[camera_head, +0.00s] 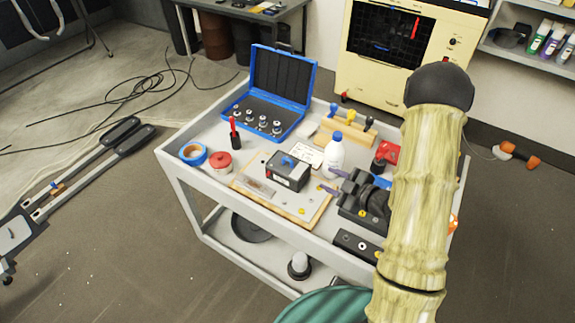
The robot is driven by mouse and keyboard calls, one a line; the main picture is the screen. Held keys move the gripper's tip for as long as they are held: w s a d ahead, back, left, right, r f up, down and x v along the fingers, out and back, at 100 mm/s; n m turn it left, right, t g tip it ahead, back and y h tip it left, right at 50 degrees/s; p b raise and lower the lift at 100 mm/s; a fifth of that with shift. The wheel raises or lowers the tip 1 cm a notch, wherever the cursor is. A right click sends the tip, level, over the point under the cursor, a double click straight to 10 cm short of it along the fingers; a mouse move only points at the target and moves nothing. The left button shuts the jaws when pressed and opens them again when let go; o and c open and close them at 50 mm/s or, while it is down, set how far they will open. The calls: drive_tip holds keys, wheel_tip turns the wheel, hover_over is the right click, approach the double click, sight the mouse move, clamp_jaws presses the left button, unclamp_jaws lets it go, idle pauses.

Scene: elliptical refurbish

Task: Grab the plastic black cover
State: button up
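A black box-shaped piece (288,170), which looks like the plastic black cover, sits on a wooden board (300,213) on the cart. A small blue part is on its top, and its front carries a label. My gripper (327,179) appears just right of it, with two greyish fingers pointing left and apart. Nothing shows between them. The fingertips look clear of the black piece, though their height above the board is hard to tell. My arm hides part of the cart's right side.
The grey cart (255,242) also holds a white bottle (334,152), an open blue case (281,85), a red-lidded jar (220,162) and blue tape (192,153). A cream machine (352,78) stands behind. Cables lie on the left floor.

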drive_tip(key=shift+a, duration=0.15)
drive_tip(key=p, duration=0.3)
approach(288, 160)
drive_tip(key=x, duration=0.3)
drive_tip(key=shift+w+a+f, duration=0.1)
drive_tip(key=shift+w+f, duration=0.05)
drive_tip(key=shift+f, duration=0.15)
drive_tip(key=shift+a, duration=0.1)
drive_tip(key=shift+w+a+p, duration=0.25)
drive_tip(key=shift+w+p, duration=0.05)
drive_tip(key=shift+p, duration=0.25)
drive_tip(key=p+x, duration=0.1)
drive_tip(key=x, duration=0.2)
drive_tip(key=shift+w+a+p, duration=0.1)
drive_tip(key=shift+w+p, duration=0.1)
drive_tip(key=shift+p, duration=0.1)
drive_tip(key=shift+w+a+f, duration=0.2)
drive_tip(key=shift+w+a, duration=0.05)
drive_tip(key=shift+w, duration=0.1)
drive_tip(key=shift+c, duration=0.5)
